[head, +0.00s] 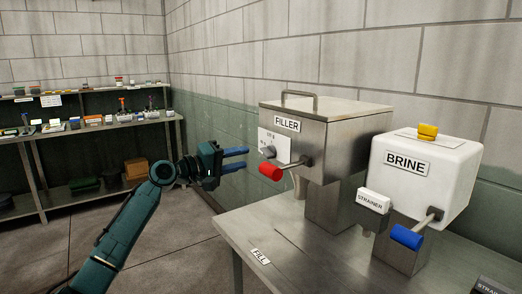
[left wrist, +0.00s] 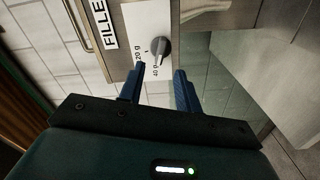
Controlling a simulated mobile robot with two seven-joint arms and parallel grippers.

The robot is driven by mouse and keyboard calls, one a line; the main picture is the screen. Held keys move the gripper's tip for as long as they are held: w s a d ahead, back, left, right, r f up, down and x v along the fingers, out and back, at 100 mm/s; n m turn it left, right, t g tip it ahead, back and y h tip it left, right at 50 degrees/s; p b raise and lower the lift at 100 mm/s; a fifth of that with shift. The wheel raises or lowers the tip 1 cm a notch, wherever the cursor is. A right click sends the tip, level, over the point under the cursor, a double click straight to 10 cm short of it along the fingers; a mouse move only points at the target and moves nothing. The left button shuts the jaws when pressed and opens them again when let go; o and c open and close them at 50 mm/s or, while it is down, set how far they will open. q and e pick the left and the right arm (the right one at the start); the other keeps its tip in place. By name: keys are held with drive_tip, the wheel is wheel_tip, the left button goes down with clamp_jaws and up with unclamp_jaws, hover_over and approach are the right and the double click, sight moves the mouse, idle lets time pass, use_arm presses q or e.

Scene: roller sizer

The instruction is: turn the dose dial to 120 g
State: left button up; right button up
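The filler (head: 322,133) is a steel box on the bench, with a white dial plate (head: 284,145) on its front. The grey dose dial (head: 268,151) sits on that plate; it also shows in the left wrist view (left wrist: 161,50). Printed marks beside it there read about "20 g", partly cut off by a finger, and "40 g". The knob's exact setting is hard to read. My left gripper (head: 246,159) is open and empty, its blue fingers apart and pointing at the dial with a small gap. In the left wrist view the fingers (left wrist: 159,82) lie just short of the dial. My right gripper is out of view.
A red-ended lever (head: 270,172) sticks out just below the dial. The white brine box (head: 423,178), with a blue-ended lever (head: 406,237) and a strainer (head: 374,201), stands to the right. The steel bench (head: 290,250) is mostly clear in front. Shelves (head: 100,124) stand far left.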

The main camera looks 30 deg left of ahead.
sight(263, 153)
use_arm(q)
drive_tip(key=p+x, duration=0.1)
drive_tip(key=x, duration=0.5)
drive_tip(key=shift+w+d, duration=0.15)
drive_tip(key=shift+w, duration=0.15)
clamp_jaws()
